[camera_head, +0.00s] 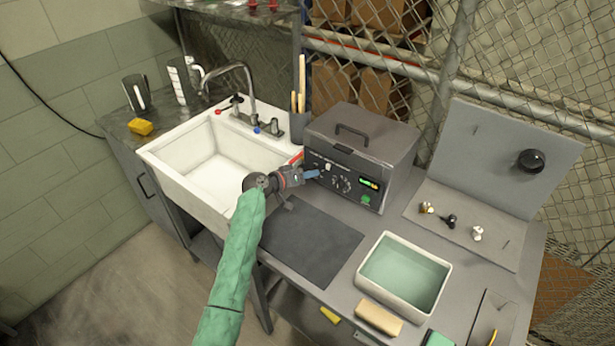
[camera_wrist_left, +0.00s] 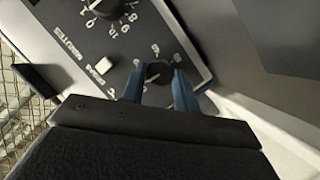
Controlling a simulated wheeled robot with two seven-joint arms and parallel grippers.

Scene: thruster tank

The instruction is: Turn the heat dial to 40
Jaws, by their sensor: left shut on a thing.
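A grey thruster tank (camera_head: 365,130) with a handled lid stands at the back of the bench. Its dark front panel carries a larger numbered dial (camera_head: 341,184), which also shows in the left wrist view (camera_wrist_left: 108,8). My left gripper (camera_head: 314,174) reaches the panel's left part. In the left wrist view its two blue fingers (camera_wrist_left: 158,84) are shut on a smaller round black dial (camera_wrist_left: 157,73), one on each side. Small numbers ring this dial; its label and exact setting are too blurred to read. My right gripper is out of view.
A white sink (camera_head: 215,165) with a tap is left of the tank. A dark mat (camera_head: 310,242) lies in front of it. A tray of greenish liquid (camera_head: 358,280) stands at front right. A grey pegboard (camera_head: 500,160) stands at the right.

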